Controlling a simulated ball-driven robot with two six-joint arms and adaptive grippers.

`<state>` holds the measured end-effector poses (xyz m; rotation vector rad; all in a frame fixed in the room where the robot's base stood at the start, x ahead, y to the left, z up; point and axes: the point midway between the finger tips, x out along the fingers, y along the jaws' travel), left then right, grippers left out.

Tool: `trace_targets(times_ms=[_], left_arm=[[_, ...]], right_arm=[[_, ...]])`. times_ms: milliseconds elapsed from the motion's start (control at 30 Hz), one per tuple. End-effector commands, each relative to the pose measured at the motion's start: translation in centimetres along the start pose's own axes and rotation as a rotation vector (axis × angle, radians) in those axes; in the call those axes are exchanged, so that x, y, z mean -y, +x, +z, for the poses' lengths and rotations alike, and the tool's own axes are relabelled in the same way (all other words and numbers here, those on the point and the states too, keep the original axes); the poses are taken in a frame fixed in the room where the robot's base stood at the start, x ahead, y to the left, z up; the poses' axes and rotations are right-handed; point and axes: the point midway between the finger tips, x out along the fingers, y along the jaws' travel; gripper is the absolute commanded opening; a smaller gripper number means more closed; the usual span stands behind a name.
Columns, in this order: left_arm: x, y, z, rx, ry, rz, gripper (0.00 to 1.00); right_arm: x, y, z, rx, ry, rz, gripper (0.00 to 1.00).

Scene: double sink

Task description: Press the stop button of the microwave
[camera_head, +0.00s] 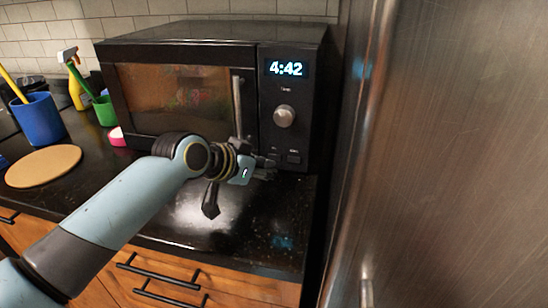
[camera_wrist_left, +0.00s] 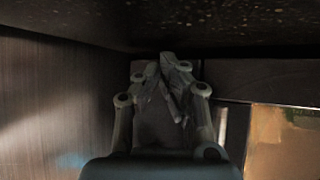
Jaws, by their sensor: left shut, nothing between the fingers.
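The black microwave (camera_head: 180,50) stands on the dark counter against the tiled wall. Its control panel at the right has a lit display (camera_head: 286,68) reading 4:42, a round silver knob (camera_head: 284,116) and a small button (camera_head: 293,157) low on the panel. Any others there are partly behind my gripper. My left gripper (camera_head: 268,173) is shut and empty, near the panel's lower edge; I cannot tell whether it touches. In the left wrist view its closed fingers (camera_wrist_left: 170,62) point toward the dark panel, with the counter surface appearing at the top. My right gripper is not in view.
A tall metal-grey surface (camera_head: 450,150) rises close to the right of the microwave. A blue cup (camera_head: 38,117), a green cup (camera_head: 104,111), a spray bottle (camera_head: 76,88) and a round tan board (camera_head: 43,166) are on the left. The counter front (camera_head: 270,220) is clear.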

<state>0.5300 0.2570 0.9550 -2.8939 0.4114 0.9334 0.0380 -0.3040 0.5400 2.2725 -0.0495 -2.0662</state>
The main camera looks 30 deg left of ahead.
Motion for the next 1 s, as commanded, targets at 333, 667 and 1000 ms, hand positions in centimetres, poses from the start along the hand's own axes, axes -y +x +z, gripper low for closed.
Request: trace_targets(times_ms=[333, 667, 1000], left_arm=[[0.00, 0.00, 0.01, 0.000, 0.000, 0.000, 0.00], [0.00, 0.00, 0.01, 0.000, 0.000, 0.000, 0.00], [0.43, 0.55, -0.50, -0.001, 0.000, 0.000, 0.00]], right_arm=[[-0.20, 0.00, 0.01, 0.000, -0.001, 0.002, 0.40], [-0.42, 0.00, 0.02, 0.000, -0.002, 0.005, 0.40], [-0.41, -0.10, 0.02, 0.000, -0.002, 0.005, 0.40]])
